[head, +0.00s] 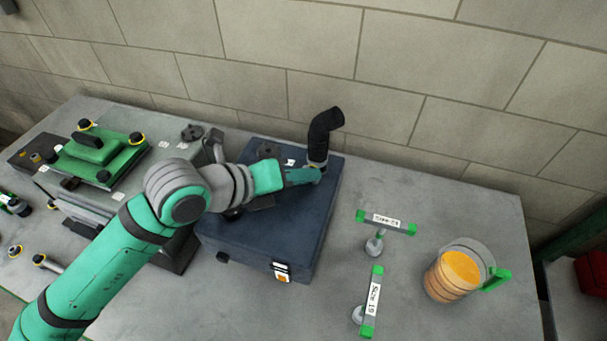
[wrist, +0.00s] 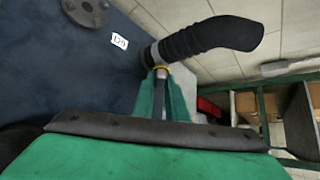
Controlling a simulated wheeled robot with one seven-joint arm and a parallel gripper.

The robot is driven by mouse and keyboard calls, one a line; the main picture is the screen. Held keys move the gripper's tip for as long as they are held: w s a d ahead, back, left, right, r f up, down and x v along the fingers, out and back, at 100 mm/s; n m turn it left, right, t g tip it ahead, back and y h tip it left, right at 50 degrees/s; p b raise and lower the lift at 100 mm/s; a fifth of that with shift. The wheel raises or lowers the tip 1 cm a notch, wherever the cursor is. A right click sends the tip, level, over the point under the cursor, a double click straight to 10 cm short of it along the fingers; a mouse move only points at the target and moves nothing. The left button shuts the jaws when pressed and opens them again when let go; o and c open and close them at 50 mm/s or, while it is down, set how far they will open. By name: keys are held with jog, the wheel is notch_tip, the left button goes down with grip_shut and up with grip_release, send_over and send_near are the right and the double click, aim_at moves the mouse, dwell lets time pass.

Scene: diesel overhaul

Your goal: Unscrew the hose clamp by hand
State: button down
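The black hose (head: 322,130) rises from the far right part of the dark blue box and bends to the right at its top. It also shows in the wrist view (wrist: 215,36). At its lower end is the hose clamp (wrist: 160,68), a small yellowish ring on a light metal collar. My gripper (head: 318,174) reaches across the box to the hose's base. In the wrist view my two green fingers (wrist: 162,76) stand either side of the clamp, with a narrow gap between them. Whether they press on it cannot be told. In the head view the fingers hide most of the clamp.
The dark blue box (head: 262,248) stands on a grey bench (head: 420,205) before a block wall. Two green-ended tools (head: 400,227) (head: 366,318) and a jug of orange liquid (head: 452,276) are at the right. A green part (head: 96,158) lies at the left.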

jog(key=shift+h, duration=0.3)
jog(key=shift+w+a+f+n+h, duration=0.1)
jog(key=shift+a+n+h, duration=0.05)
jog(key=shift+n+h, duration=0.7)
jog(key=c, duration=2)
grip_release()
jog(key=shift+c, duration=0.2)
jog(key=shift+a, duration=0.1)
jog(key=v, duration=1)
jog(key=shift+s+a, duration=0.25)
jog(key=shift+a, duration=0.05)
